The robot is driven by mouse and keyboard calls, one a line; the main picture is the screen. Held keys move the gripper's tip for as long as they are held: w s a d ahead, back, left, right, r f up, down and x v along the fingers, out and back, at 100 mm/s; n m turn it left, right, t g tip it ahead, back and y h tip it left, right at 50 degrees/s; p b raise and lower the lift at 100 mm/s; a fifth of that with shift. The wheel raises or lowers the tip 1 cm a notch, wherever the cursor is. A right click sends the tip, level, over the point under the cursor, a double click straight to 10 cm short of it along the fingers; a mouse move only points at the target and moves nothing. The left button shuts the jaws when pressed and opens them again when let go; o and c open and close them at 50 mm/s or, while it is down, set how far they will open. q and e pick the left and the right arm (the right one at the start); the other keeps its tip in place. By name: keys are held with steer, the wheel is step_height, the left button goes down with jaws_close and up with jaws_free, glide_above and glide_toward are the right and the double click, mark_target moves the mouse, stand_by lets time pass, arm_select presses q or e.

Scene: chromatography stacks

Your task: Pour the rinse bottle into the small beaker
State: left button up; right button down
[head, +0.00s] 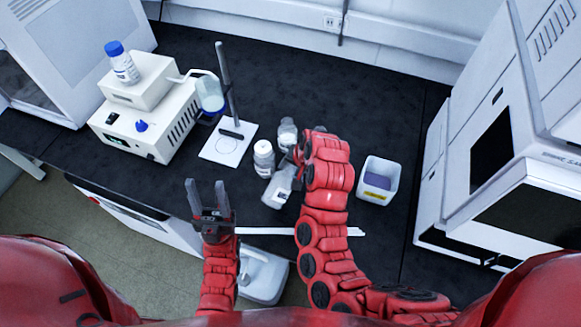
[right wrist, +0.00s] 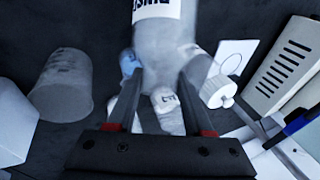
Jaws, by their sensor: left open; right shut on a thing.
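My right gripper (right wrist: 162,74) is shut on the rinse bottle (right wrist: 163,38), a pale translucent bottle with a white label with dark lettering. In the head view the bottle (head: 278,188) is tilted, just left of my right arm, which hides most of that gripper. A frosted beaker (right wrist: 62,86), which looks like the small beaker, stands left of the gripper in the right wrist view, apart from the bottle. I cannot make it out in the head view. My left gripper (head: 209,196) is open and empty near the bench's front edge.
A white-capped bottle (head: 264,158) and another labelled bottle (head: 287,133) stand close by. A white tub (head: 378,181) stands right of my right arm. A stand plate (head: 226,147) and a white pump box (head: 146,122) are at left. Dark bench behind is clear.

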steer(key=shift+w+f+g+b, duration=0.1)
steer(key=shift+f+g+b, duration=0.25)
steer(key=shift+b, duration=0.3)
steer(key=shift+r, duration=0.1)
steer(key=shift+w+d+f+g+y+b, duration=0.2)
steer(key=shift+g+y+b, duration=0.3)
steer(key=shift+b, duration=0.65)
steer(key=shift+s+a, duration=0.1)
